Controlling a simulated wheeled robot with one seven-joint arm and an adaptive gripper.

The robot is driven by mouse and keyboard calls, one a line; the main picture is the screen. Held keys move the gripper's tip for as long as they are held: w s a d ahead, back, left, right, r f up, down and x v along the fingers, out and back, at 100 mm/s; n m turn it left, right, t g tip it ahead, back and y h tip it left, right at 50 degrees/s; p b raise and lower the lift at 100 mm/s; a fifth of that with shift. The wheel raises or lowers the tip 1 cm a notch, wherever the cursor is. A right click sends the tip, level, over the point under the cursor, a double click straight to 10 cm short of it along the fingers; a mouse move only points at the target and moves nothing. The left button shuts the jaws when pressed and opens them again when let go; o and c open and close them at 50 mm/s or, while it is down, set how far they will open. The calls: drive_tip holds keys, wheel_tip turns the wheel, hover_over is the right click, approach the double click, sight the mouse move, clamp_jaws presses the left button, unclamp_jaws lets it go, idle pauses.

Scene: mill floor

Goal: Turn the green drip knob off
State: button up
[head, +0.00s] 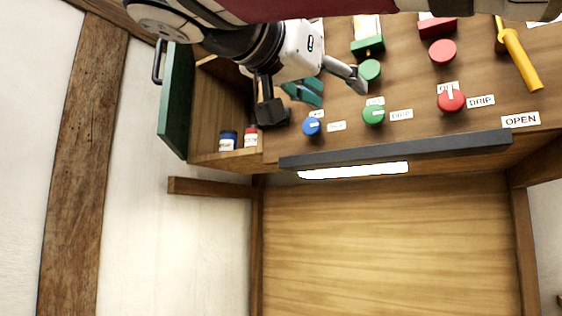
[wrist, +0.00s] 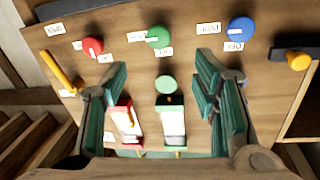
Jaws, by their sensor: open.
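The green drip knob (head: 374,114) sits on the wooden panel between a blue and a red knob. An OFF label is above it and a DRIP label (head: 401,114) to its right. Its pale mark seems to lie sideways, toward DRIP. In the wrist view the green knob (wrist: 158,37) is at top centre, beyond my fingertips. My gripper (head: 314,96) is open and empty, up and left of the knob in the head view. In the wrist view its teal-padded fingers (wrist: 162,68) are spread wide, apart from the knob.
The blue knob (head: 312,126) and red knob (head: 451,100) flank it. A green round button (wrist: 166,84) lies between the fingers in the wrist view. A dark bar (head: 395,150) runs along the panel's front edge. A yellow handle (head: 523,60) is at right, an open green door (head: 177,100) at left.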

sight(372, 114)
drive_tip(key=p+x, duration=0.2)
drive_tip(key=x, duration=1.1)
drive_tip(key=shift+w+d+f, duration=0.1)
drive_tip(key=shift+d, duration=0.05)
drive_tip(key=c, duration=1.2)
